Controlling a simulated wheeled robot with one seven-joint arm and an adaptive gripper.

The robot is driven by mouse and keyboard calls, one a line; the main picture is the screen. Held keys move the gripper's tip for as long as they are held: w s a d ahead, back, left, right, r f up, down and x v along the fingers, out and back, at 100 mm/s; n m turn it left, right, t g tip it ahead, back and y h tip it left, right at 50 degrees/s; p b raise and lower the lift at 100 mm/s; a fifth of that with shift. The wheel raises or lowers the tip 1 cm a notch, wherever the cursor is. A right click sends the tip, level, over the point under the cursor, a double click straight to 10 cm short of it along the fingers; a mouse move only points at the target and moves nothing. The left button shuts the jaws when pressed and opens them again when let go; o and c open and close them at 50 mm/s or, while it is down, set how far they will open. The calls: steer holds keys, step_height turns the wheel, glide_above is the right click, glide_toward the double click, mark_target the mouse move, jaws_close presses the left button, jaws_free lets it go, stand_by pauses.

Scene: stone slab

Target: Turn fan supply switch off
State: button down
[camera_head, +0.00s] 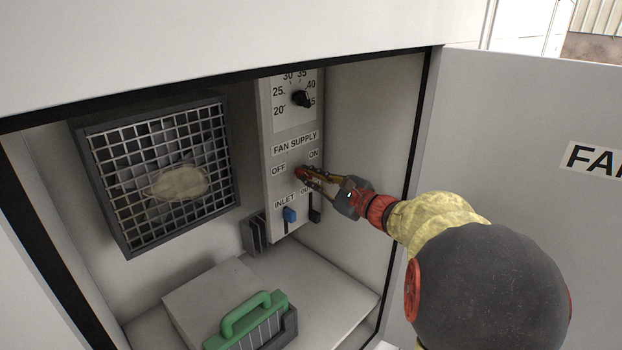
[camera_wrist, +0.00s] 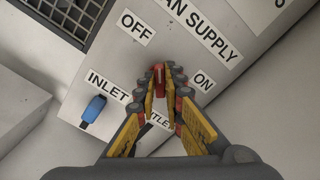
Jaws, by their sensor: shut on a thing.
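The fan supply switch (camera_head: 300,171) is a small red knob on the grey control panel, below the FAN SUPPLY label (camera_head: 295,143) and between the OFF label (camera_head: 279,169) and the ON label (camera_head: 314,155). My gripper (camera_head: 306,177) reaches in from the right with its fingers around the switch and is shut on it. In the wrist view my gripper (camera_wrist: 170,82) has its yellow fingers converging at the switch (camera_wrist: 158,74). The fingers hide most of the switch, so its exact pointing direction is hard to tell.
Below are a blue INLET slider (camera_head: 290,215) and a dark outlet slider (camera_head: 315,210), partly behind my gripper. A numbered dial (camera_head: 300,99) is above. A caged fan (camera_head: 160,170) is left, a green-handled item (camera_head: 250,320) below, an open door (camera_head: 530,130) right.

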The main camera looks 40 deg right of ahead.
steer(key=c, duration=1.9)
jaws_free()
steer(key=s+d, duration=0.1)
steer(key=s, duration=1.1)
steer(key=shift+d, duration=0.3)
